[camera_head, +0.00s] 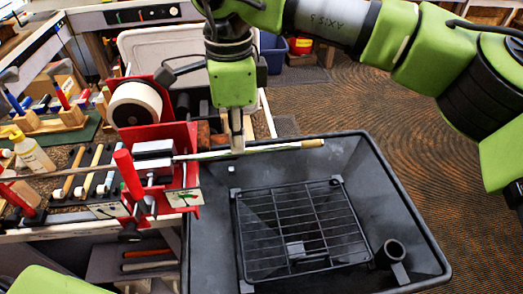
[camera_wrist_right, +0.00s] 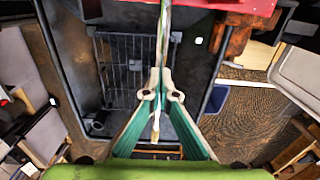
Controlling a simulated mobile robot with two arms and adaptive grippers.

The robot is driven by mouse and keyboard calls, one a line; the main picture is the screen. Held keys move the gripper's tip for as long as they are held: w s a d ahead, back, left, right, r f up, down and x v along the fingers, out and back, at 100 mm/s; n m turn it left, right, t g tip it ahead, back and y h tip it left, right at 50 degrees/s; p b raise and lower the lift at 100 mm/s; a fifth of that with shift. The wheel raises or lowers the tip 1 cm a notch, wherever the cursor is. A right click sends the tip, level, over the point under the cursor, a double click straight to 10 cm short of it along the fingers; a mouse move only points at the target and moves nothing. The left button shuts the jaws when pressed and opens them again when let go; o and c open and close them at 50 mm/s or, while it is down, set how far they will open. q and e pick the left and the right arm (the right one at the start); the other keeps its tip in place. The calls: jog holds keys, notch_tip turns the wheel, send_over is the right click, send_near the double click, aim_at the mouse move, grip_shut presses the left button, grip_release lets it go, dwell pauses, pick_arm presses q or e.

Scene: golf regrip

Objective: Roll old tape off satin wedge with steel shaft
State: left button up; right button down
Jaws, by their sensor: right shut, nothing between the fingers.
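The steel shaft (camera_head: 215,155) of the club lies level, held in the red vise (camera_head: 188,170), and its butt end reaches right over the black tub. A whitish strip and a tan end (camera_head: 305,144) show on this part, likely the old tape. The club head is not clear in view. My right gripper (camera_head: 237,148) points down at the shaft between vise and tan end. In the right wrist view the fingertips (camera_wrist_right: 161,88) are together, with the shaft (camera_wrist_right: 163,30) running behind them; no tape shows held. My left gripper is out of view.
The black tub (camera_head: 410,225) holds a wire rack (camera_head: 300,225) and a small cup (camera_head: 391,252). A white tape roll (camera_head: 135,104) stands behind the vise. Carpet is open at right.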

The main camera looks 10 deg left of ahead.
aim_at(317, 141)
jog(key=shift+w+d, duration=0.2)
jog(key=shift+d, duration=0.3)
jog(key=shift+w+d, duration=0.2)
jog(key=shift+d, duration=0.3)
jog(key=shift+w+d+b, duration=0.2)
jog(key=shift+w+d, duration=0.1)
jog(key=shift+d, duration=0.35)
jog(key=shift+w+d+b, duration=0.25)
jog(key=shift+d, duration=0.45)
jog(key=shift+w+d+b, duration=0.2)
jog(key=shift+w+d, duration=0.1)
jog(key=shift+d, duration=0.35)
jog(key=shift+d, duration=0.1)
jog(key=shift+w+d, duration=0.2)
jog(key=shift+d, duration=0.1)
jog(key=shift+w+d+b, duration=0.2)
jog(key=shift+w+d, duration=0.15)
jog(key=shift+d, duration=0.5)
jog(key=shift+w+d+b, duration=0.2)
jog(key=shift+w+d, duration=0.1)
jog(key=shift+d, duration=0.5)
jog(key=shift+d, duration=0.1)
jog(key=shift+w+d, duration=0.3)
jog(key=shift+d, duration=0.35)
jog(key=shift+w+d, duration=0.25)
jog(key=shift+d, duration=0.4)
jog(key=shift+w+d, duration=0.3)
jog(key=shift+d, duration=0.35)
